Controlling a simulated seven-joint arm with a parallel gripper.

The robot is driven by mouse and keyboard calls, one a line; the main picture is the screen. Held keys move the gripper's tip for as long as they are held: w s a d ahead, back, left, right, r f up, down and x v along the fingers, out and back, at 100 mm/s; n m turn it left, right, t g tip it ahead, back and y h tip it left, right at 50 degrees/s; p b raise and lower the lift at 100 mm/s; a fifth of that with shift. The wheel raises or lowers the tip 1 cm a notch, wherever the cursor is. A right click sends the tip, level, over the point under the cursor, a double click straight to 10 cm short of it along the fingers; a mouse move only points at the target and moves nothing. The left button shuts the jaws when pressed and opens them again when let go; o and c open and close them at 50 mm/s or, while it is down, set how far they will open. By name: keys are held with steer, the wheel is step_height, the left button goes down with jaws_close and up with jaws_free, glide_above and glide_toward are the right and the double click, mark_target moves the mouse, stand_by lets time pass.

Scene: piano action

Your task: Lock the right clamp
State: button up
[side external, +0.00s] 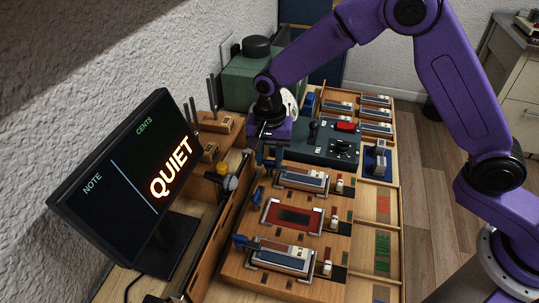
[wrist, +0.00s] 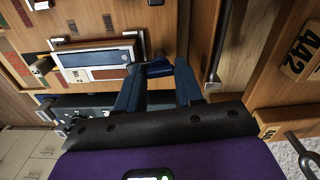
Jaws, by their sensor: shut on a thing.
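My gripper (side external: 267,154) reaches down at the left end of the far key block (side external: 302,179), beside the purple wrist housing. In the wrist view my gripper (wrist: 160,72) has its two dark blue fingers around a small blue clamp handle (wrist: 158,69), with a gap between the fingers filled partly by it. The handle sits at the end of the block marked NO. 2 (wrist: 97,56). In the side view the fingers largely hide this clamp. A similar blue clamp handle (side external: 240,241) stands at the left end of the near key block (side external: 282,256).
A red-framed panel (side external: 292,216) lies between the two blocks. A screen (side external: 135,185) reading QUIET stands at left. A rail with a yellow knob (side external: 229,183) runs along the board's left side.

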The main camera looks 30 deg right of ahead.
steer(key=shift+m, duration=0.7)
steer(key=shift+r, duration=0.1)
steer(key=o, duration=1)
steer(key=shift+o, duration=0.2)
step_height(320, 180, up, 17)
steer(key=shift+r, duration=0.2)
steer(key=s+d+f+n, duration=0.3)
steer(key=s+d+n, duration=0.7)
steer(key=s, duration=0.5)
steer(key=s+d+f+n, duration=0.3)
steer(key=s+d+n, duration=0.8)
steer(key=s, duration=0.4)
steer(key=shift+s+f, duration=0.2)
steer(key=shift+s, duration=0.15)
